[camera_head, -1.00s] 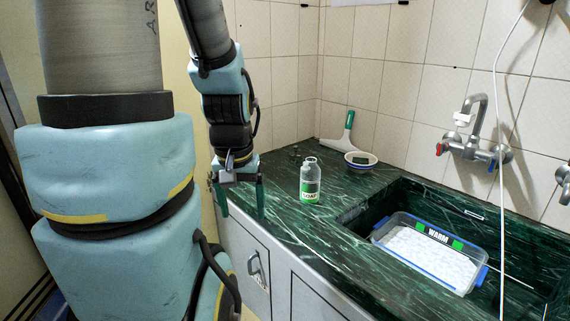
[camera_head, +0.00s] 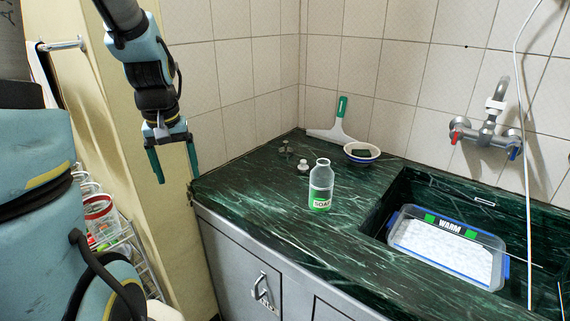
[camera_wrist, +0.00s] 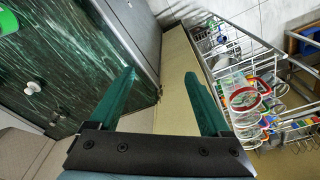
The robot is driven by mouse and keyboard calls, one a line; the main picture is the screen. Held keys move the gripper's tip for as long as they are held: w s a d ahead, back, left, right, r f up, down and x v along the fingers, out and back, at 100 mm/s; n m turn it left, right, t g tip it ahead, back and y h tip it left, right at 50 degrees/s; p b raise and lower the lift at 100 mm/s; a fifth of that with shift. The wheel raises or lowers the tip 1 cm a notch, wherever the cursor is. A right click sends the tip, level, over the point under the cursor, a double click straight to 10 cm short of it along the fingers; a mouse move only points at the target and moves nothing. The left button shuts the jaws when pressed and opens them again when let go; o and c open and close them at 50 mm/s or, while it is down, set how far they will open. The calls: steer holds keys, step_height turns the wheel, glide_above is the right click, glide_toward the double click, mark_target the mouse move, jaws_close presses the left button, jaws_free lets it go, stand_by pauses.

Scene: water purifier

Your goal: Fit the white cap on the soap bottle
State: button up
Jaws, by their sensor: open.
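The soap bottle (camera_head: 321,190) stands upright on the green marble counter, clear with a green "SOAP" label and an uncapped neck. The small white cap (camera_head: 303,166) sits on the counter behind and left of the bottle, apart from it. A round white thing at the left of the wrist view (camera_wrist: 33,87) looks like the cap. My gripper (camera_head: 174,172) hangs with its green fingers pointing down, left of the counter's left end. It is open and empty, and its spread fingers also show in the wrist view (camera_wrist: 160,76).
A green-handled wiper (camera_head: 341,122) and a bowl (camera_head: 361,154) are at the back. The sink at right holds a "WARM" tub (camera_head: 447,247). A wire rack (camera_head: 128,250) stands at lower left.

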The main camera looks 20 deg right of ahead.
steer(key=w+d, duration=0.6)
steer(key=w, duration=0.1)
steer(key=b, duration=0.2)
glide_toward(303, 161)
steer(key=f, duration=0.2)
steer(key=f+p, duration=0.1)
steer(key=f, duration=0.1)
steer(key=shift+w, duration=0.2)
steer(key=shift+w+d+f+p, duration=0.15)
steer(key=shift+f+p, duration=0.35)
steer(key=shift+f, duration=0.5)
steer(key=shift+w+d+f+p, duration=0.15)
steer(key=shift+f+p, duration=0.3)
steer(key=shift+f, duration=0.55)
steer(key=shift+w+f+p, duration=0.25)
steer(key=shift+f+p, duration=0.25)
steer(key=shift+f, duration=0.5)
jaws_close()
